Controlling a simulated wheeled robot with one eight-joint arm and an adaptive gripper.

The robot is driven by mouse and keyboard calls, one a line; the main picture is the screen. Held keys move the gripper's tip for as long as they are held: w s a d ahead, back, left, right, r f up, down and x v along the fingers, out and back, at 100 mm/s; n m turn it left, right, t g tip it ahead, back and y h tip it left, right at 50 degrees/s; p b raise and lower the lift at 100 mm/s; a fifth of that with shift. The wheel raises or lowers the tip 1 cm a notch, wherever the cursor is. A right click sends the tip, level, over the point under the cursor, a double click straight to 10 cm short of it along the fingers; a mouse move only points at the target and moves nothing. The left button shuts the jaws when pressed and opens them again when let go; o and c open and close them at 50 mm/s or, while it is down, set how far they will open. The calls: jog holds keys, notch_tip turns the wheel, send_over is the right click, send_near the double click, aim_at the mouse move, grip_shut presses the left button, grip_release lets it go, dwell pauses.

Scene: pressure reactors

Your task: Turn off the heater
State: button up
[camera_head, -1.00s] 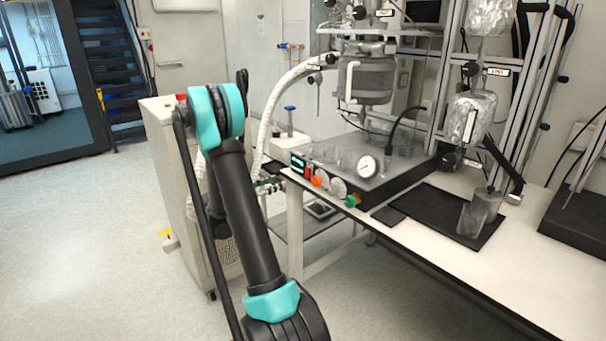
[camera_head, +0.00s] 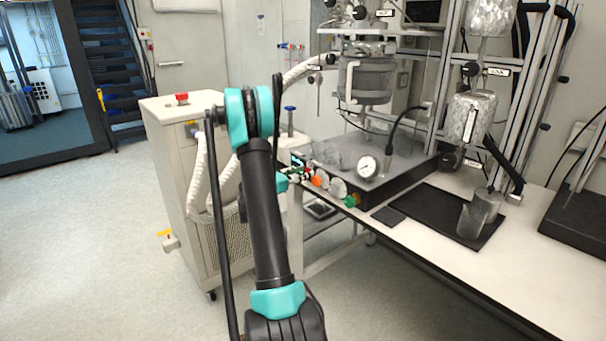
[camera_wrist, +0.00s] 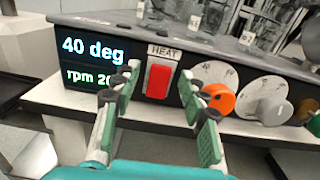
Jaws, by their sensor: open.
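The heater is a dark box with a grey top (camera_head: 378,152) on the bench, its control panel facing front. In the wrist view the panel has a red HEAT switch (camera_wrist: 158,81) and a lit display (camera_wrist: 92,62) reading "40 deg" and "rpm 20", with the last part covered. My gripper (camera_wrist: 158,90) is open and empty, with one finger on each side of the red switch. The left fingertip overlaps the display's edge. The right fingertip is close to the orange knob (camera_wrist: 219,98). I cannot tell whether the fingers touch the panel.
A pressure gauge (camera_head: 367,167) and glassware stand on the box. A beige cabinet with a red button (camera_head: 182,98) is left of the bench (camera_head: 420,243). Floor in front is clear.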

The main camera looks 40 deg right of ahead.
grip_shut()
dwell(0.3)
jog(key=shift+a+f+h, duration=0.1)
jog(key=shift+f+h, duration=0.15)
jog(key=shift+h, duration=0.7)
jog(key=shift+f+h, duration=0.2)
jog(key=shift+h, duration=0.75)
grip_release()
